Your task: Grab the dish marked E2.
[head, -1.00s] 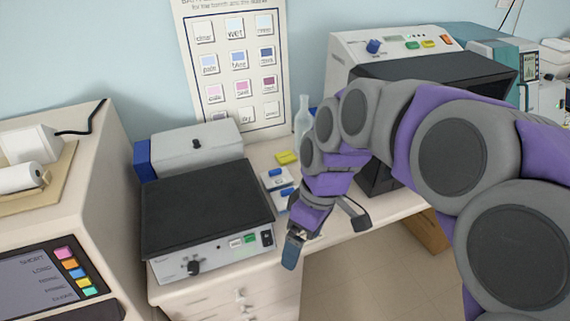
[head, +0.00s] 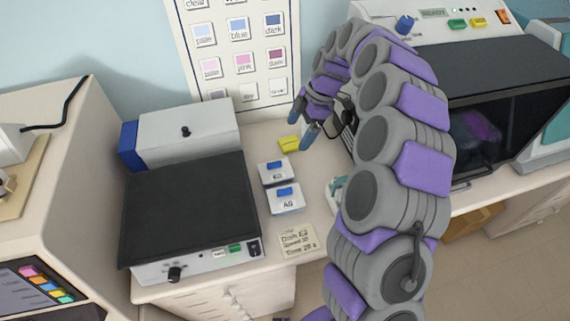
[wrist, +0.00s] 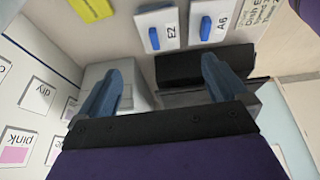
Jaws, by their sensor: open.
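The dish marked E2 (head: 272,173) is a small white dish with a blue grip on top. It lies on the bench right of the black-topped device, and its label reads clearly in the wrist view (wrist: 157,30). A similar dish marked A6 (head: 286,203) sits just in front of it and also shows in the wrist view (wrist: 211,22). My gripper (head: 302,122) is open and empty, behind and to the right of the E2 dish, apart from it. Its blue fingers in the wrist view (wrist: 161,68) have both dishes beyond them.
A yellow block (head: 289,144) lies just behind the E2 dish, close to my gripper. The black-topped device (head: 190,210) stands left of the dishes. A handwritten note (head: 297,240) lies in front of them. A dark-fronted machine (head: 490,125) stands at right, a colour chart (head: 238,50) behind.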

